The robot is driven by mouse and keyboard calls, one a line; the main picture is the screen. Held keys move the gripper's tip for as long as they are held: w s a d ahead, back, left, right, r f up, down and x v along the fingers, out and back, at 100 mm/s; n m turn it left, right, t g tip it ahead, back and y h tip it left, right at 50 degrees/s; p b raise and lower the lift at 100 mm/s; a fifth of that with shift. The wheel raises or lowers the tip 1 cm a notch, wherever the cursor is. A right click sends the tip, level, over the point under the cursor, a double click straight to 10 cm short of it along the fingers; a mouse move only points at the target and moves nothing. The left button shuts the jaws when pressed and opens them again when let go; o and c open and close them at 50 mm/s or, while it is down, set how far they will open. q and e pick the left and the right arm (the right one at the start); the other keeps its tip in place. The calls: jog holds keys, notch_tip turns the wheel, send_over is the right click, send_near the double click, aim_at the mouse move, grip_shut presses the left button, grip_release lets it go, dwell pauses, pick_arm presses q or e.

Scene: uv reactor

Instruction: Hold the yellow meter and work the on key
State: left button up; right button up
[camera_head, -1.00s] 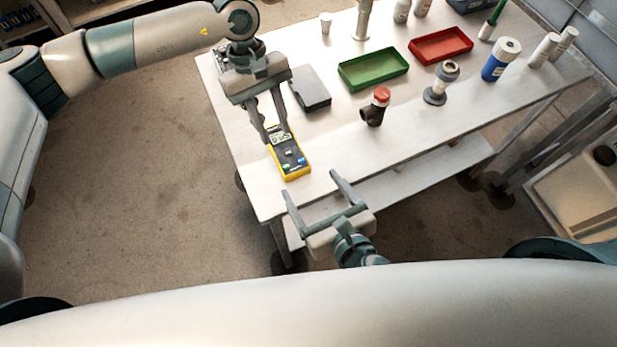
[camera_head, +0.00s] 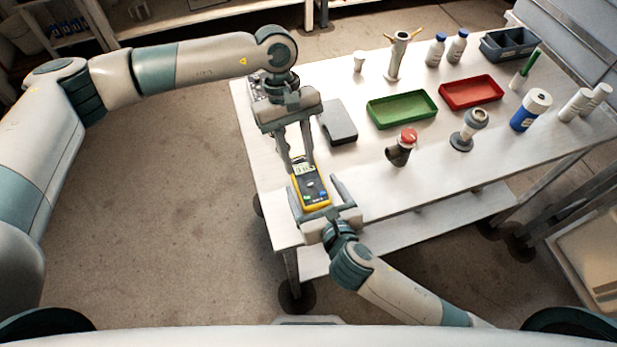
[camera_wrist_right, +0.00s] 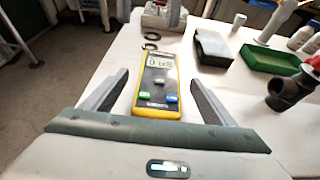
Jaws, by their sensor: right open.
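The yellow meter (camera_head: 311,189) lies face up near the table's front left corner. The right wrist view shows its lit display (camera_wrist_right: 160,60), a pale middle key (camera_wrist_right: 159,81), a green key (camera_wrist_right: 145,95) and a blue key (camera_wrist_right: 171,98). My left gripper (camera_head: 298,167) is over the display end, its fingers partly apart; no grip on the meter is visible. My right gripper (camera_head: 315,184) is open at the near end, one finger on each side. In the right wrist view its fingers (camera_wrist_right: 159,92) stand clear of the meter's sides.
A dark grey box (camera_head: 339,122) lies just behind and right of the meter. A green tray (camera_head: 402,108), a red tray (camera_head: 471,92), and a red-capped fitting (camera_head: 402,147) stand further right. The table's front strip right of the meter is clear.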

aim_at(311, 183)
jog(key=shift+x, duration=2.35)
jog(key=c, duration=1.3)
pick_arm(q)
grip_shut()
